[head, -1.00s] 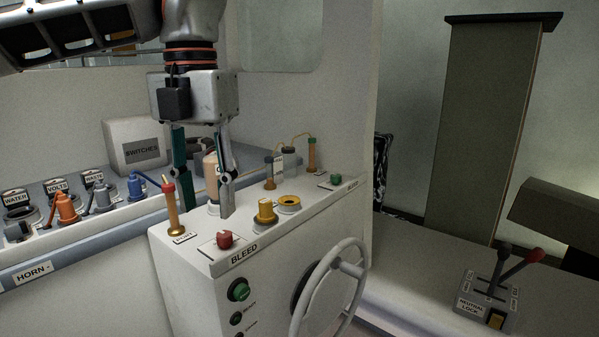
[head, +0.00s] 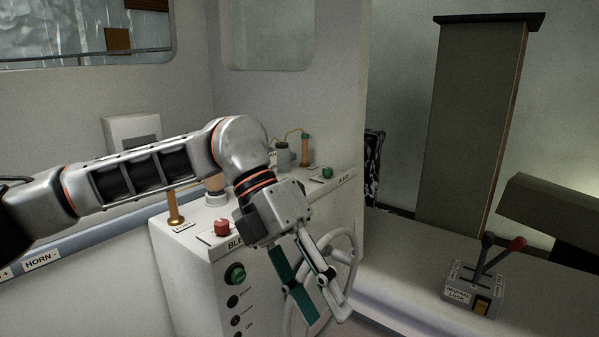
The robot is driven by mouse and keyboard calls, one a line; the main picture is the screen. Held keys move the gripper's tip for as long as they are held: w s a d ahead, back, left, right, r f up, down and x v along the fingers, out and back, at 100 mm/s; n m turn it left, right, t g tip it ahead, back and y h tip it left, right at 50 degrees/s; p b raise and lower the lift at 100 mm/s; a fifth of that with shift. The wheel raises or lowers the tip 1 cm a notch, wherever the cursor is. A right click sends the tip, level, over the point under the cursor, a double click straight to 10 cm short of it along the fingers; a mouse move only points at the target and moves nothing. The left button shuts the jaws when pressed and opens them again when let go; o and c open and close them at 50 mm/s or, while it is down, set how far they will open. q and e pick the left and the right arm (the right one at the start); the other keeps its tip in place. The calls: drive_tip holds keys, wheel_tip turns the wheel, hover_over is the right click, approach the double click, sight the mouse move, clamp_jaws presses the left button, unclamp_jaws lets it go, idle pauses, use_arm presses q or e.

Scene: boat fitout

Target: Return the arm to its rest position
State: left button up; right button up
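My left arm (head: 150,172) reaches in from the left edge across the console. My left gripper (head: 330,317) points down and to the right in front of the white console, over its handwheel (head: 356,262). Its two fingers are apart with nothing between them. From this view I cannot tell whether it touches the wheel. My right gripper is not in view.
A lever box (head: 470,292) stands on the bench at right. My arm hides much of the switch panel.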

use_arm(q)
drive_tip(key=s+d+r+n+g+h, duration=0.2)
drive_tip(key=s+d+g+h, duration=0.2)
drive_tip(key=d+h, duration=0.65)
drive_tip(key=w+a+f+n+t+h, duration=0.3)
drive_tip(key=w+n+t, duration=0.3)
drive_tip(key=n+t, duration=0.3)
drive_tip(key=w+a+f+n+t+h, duration=0.25)
drive_tip(key=w+a+n+t, duration=0.2)
drive_tip(key=n+t, duration=0.45)
drive_tip(key=w+a+f+n+t+y, duration=0.2)
drive_tip(key=a+f+n+t+y, duration=0.15)
drive_tip(key=f+n, duration=0.2)
drive_tip(key=w+a+f+n+t+y, duration=0.25)
drive_tip(key=f+n+t+y, duration=0.2)
drive_tip(key=f, duration=0.25)
drive_tip(key=s+a+f+n+g+y, duration=0.1)
drive_tip(key=s+a+f+n+y, duration=0.25)
drive_tip(key=a+f, duration=0.4)
drive_tip(key=s+a+f+n+g+y, duration=0.15)
drive_tip(key=a+f+n+y, duration=0.3)
drive_tip(key=f, duration=0.65)
drive_tip(key=s+a+f+g+y, duration=0.1)
drive_tip(key=s+a+f, duration=0.3)
drive_tip(key=s+f, duration=0.2)
drive_tip(key=s+a+f+n+g+y, duration=0.1)
drive_tip(key=s+a+f+g+y, duration=0.1)
drive_tip(key=s+f, duration=0.5)
drive_tip(key=shift+a+f, duration=0.2)
drive_tip(key=shift+a, duration=0.7)
